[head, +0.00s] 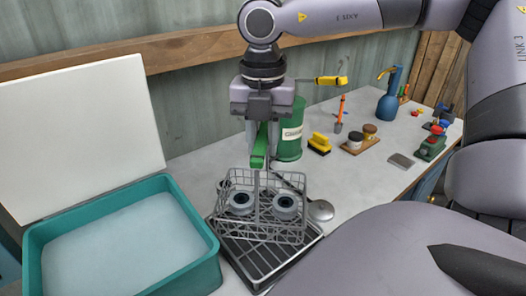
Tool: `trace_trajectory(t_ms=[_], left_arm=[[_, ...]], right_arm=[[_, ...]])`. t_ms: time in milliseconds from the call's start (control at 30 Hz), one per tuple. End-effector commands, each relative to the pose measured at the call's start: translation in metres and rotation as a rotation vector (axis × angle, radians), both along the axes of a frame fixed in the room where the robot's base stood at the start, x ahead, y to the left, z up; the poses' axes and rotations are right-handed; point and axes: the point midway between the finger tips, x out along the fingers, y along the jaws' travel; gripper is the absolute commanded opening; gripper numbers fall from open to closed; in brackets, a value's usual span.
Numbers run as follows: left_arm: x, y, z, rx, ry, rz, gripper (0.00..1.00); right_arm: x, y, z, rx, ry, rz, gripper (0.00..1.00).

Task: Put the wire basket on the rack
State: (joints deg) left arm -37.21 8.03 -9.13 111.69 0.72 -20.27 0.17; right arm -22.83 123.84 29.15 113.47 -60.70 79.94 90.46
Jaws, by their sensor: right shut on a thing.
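The grey wire basket (298,233) hangs from its green-topped handle in the head view. Two round grey parts with dark centres sit inside it. My right gripper (259,152) points down and is shut on the green handle. My left gripper is not in view.
A teal tub (213,243) stands close at the left of the rack. A green canister (289,150), a ladle (320,210) and a yellow brush (320,141) are behind and right. Small tools fill the far right bench; some bare bench lies between.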

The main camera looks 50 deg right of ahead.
Motion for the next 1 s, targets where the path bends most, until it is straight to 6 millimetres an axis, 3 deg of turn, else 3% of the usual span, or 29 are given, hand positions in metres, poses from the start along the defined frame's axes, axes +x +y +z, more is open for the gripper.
trace_trajectory(t_ms=[233,700,733,800,1000], left_arm=[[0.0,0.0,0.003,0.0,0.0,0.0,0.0],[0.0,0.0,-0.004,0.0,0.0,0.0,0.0],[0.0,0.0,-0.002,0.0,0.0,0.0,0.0],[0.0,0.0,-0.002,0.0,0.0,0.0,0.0],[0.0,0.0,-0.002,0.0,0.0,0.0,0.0]], right_arm=[[0.0,0.0,-0.033,0.001,0.002,0.001,0.0],[0.0,0.0,-0.04,0.0,-0.001,0.001,0.0],[0.0,0.0,-0.039,0.001,0.001,0.001,0.35],[0.0,0.0,-0.039,0.0,0.001,0.001,0.51],[0.0,0.0,-0.039,0.0,0.001,0.001,0.51]])
